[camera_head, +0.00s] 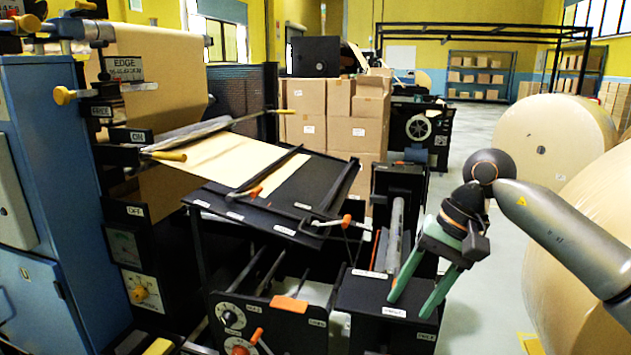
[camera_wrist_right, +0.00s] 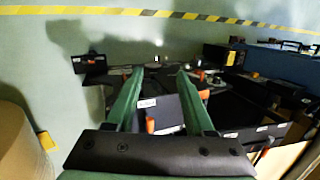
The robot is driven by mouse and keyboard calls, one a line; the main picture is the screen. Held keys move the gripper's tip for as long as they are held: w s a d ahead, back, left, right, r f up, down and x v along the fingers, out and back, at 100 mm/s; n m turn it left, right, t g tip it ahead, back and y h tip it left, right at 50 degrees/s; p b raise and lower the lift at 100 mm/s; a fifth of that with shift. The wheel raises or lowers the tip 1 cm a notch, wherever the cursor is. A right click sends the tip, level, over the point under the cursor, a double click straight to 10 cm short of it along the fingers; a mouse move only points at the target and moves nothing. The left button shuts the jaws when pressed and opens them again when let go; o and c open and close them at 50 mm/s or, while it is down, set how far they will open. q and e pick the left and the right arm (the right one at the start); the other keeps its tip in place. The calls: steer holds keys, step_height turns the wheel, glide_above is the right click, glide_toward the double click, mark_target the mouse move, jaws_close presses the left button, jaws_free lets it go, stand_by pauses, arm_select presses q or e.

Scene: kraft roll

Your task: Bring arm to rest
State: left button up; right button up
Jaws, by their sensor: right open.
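My right arm (camera_head: 560,228) reaches in from the right edge in the head view, bent at a dark round joint. Its gripper (camera_head: 406,308) has two green fingers pointing down, spread apart and empty. The fingers are in front of and over the black box at the machine's front right; I cannot tell whether they touch it. In the right wrist view the open gripper (camera_wrist_right: 158,72) shows a clear gap between its fingers, with black machine parts beyond. My left gripper is not in view.
The black machine table (camera_head: 325,185) with brown paper and orange-handled clamps stands left of my gripper. Large kraft rolls (camera_head: 545,135) stand at the right, close to my arm. Stacked cartons (camera_head: 350,135) stand behind. Open floor (camera_head: 480,215) lies between machine and rolls.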

steer(key=s+a+f+m+g+y+p, duration=0.1)
steer(key=s+a+m+y+p, duration=0.35)
steer(key=a+m+y, duration=1.15)
steer(key=d+f+m+t+h+p, duration=0.1)
steer(key=d+f+m+t+h, duration=0.4)
steer(key=m, duration=0.7)
steer(key=w+d+f+m+t+h, duration=0.15)
steer(key=f+m+t, duration=0.25)
steer(key=m+t, duration=0.55)
steer(key=d+f+m+t+h+p, duration=0.15)
steer(key=f+m+t+h, duration=0.3)
steer(key=m, duration=0.95)
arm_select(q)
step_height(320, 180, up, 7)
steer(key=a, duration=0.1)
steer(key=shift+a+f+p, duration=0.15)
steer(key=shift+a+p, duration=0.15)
arm_select(e)
steer(key=s+d+f+m+g+h, duration=0.3)
steer(key=s+d+f+m+g, duration=0.1)
steer(key=s+f+m, duration=0.3)
steer(key=s+d+f+m+g+h, duration=0.4)
steer(key=s+f+m, duration=0.4)
steer(key=s+f, duration=0.3)
steer(key=shift+s+d+f+g, duration=0.2)
steer(key=shift+d+f+g, duration=0.1)
steer(key=shift+d, duration=0.45)
